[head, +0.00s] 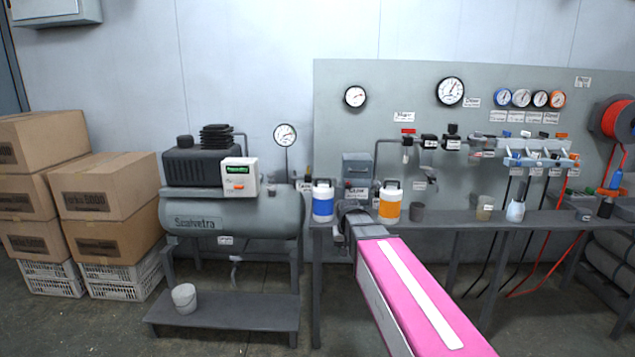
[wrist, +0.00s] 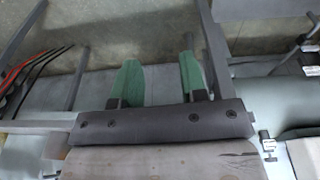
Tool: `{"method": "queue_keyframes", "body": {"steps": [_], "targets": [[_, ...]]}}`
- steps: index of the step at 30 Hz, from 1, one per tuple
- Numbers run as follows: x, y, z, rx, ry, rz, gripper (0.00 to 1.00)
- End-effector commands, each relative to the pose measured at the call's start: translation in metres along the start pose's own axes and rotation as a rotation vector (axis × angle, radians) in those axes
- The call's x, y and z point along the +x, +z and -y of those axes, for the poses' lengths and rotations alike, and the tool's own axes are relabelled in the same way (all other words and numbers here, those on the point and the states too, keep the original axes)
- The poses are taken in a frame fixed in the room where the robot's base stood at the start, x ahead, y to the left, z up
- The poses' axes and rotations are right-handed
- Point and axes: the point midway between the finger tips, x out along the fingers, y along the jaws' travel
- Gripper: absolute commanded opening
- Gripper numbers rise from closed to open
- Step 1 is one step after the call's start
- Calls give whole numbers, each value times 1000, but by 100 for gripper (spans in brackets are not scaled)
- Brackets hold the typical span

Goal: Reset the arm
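My pink arm with a white stripe reaches forward from the lower right of the head view toward the bench. Its dark wrist end overlaps the bench's front edge, between a blue-and-white container (head: 323,201) and an orange-and-white container (head: 390,202). In the wrist view, my gripper (wrist: 157,68) shows two green fingers, spread apart with nothing between them. Behind them are the floor and grey metal legs. The fingers cannot be made out clearly in the head view.
The grey bench (head: 455,219) carries cups and a bottle (head: 515,211). A compressor (head: 232,212) stands left, with a bucket (head: 184,298) on its low platform. Cardboard boxes (head: 103,186) are stacked far left. A hose reel (head: 610,120) hangs right. Gauges line the back panel.

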Motion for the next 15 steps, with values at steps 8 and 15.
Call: {"method": "queue_keyframes", "body": {"steps": [8,15], "targets": [[66,107,-53,-5,-13,99,39],[96,169,-78,-9,-30,154,39]]}}
